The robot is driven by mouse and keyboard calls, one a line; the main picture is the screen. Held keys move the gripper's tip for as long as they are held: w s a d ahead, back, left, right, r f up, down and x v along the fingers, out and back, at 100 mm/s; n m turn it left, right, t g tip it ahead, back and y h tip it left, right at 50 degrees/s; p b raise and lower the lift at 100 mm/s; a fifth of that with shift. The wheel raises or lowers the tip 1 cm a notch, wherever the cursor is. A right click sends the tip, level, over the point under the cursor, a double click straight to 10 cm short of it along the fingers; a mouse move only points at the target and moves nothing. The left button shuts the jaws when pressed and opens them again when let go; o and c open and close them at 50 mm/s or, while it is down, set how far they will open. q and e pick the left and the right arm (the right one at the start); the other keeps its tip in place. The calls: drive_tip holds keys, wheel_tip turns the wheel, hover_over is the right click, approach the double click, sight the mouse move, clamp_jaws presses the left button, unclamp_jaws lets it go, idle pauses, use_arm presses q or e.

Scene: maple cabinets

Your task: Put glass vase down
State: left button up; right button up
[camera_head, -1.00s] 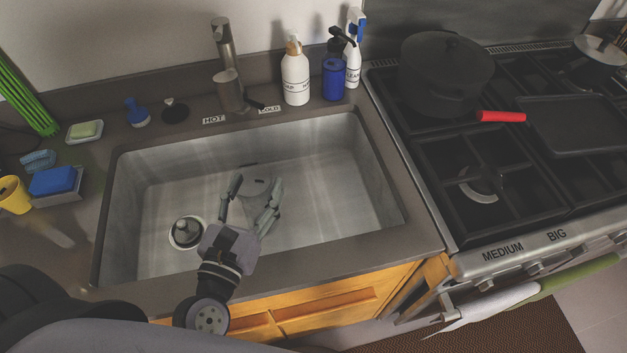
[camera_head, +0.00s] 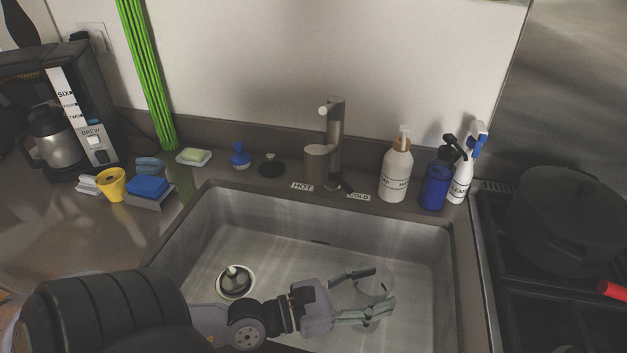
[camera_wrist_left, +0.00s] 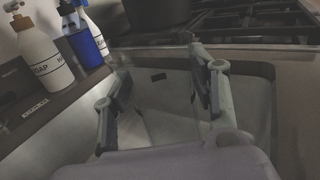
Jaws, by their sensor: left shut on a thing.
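The glass vase (camera_head: 372,284) is clear and hard to make out. It shows as a faint round outline inside the sink (camera_head: 300,215), in the right half of the basin. My left gripper (camera_head: 378,291) reaches over the basin from the left, with its fingers on either side of the vase, shut on it. In the left wrist view the two fingers (camera_wrist_left: 160,95) stand apart with see-through glass hardly visible between them. I cannot tell whether the vase touches the sink floor. My right gripper is not in view.
A faucet (camera_head: 333,145) stands behind the sink, with a soap bottle (camera_head: 396,172), a blue bottle (camera_head: 435,187) and a spray cleaner (camera_head: 463,180) to its right. A yellow cup (camera_head: 112,184) and sponges sit left. The stove with a black pot (camera_head: 568,220) is at right.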

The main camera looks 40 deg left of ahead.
use_arm(q)
drive_tip(key=w+a+f+m+g+h+b, duration=0.1)
drive_tip(key=w+a+b, duration=0.1)
drive_tip(key=a, duration=0.7)
drive_tip(key=shift+w+a+m+h, duration=0.3)
drive_tip(key=shift+w+a+h, duration=0.05)
drive_tip(key=shift+a+h, duration=0.05)
drive_tip(key=shift+g+h, duration=0.3)
drive_tip(key=a+r, duration=0.1)
drive_tip(key=a, duration=0.2)
drive_tip(key=w+a+r+b, duration=0.1)
drive_tip(key=a+r, duration=0.1)
drive_tip(key=w+a+r, duration=0.1)
drive_tip(key=a+r, duration=0.1)
drive_tip(key=a, duration=0.1)
drive_tip(key=shift+w+a+r+b, duration=0.2)
drive_tip(key=shift+a+r+b, duration=0.05)
drive_tip(key=shift+a+b, duration=0.15)
wheel_tip(320, 180, down, 20)
drive_tip(key=b, duration=0.6)
drive_tip(key=shift+r+b, duration=0.2)
drive_tip(key=shift+b, duration=0.15)
